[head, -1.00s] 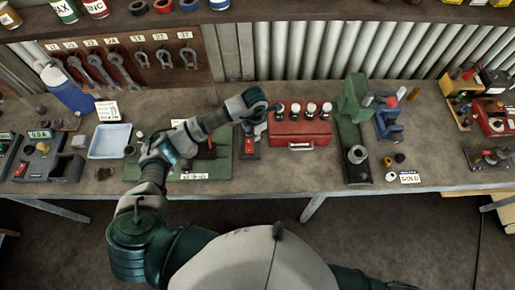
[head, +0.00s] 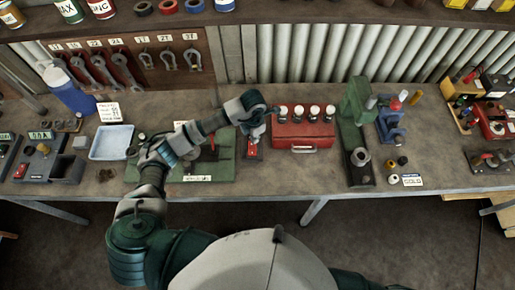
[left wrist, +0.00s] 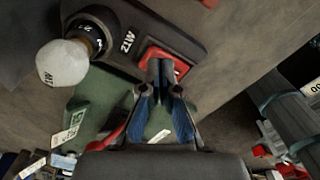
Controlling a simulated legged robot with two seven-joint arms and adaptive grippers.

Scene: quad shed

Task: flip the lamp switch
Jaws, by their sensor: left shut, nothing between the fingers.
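The lamp is a dark block with a red rocker switch. In the head view its switch (head: 251,143) shows just below my left gripper (head: 260,130), which covers the back of the block. In the left wrist view the lamp base (left wrist: 150,25) bears a white bulb (left wrist: 62,63) in a dark socket and a label. The bulb looks unlit. My left gripper (left wrist: 167,75) is shut and empty, its fingertips over the red switch (left wrist: 180,66). They hide part of it, and I cannot tell whether they touch it. My right gripper is not in view.
A red box with several bulbs (head: 303,135) stands just right of the lamp. A green plate (head: 222,170) lies left of it, under my arm. A green press (head: 357,105) stands further right. The bench front (head: 290,182) is clear.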

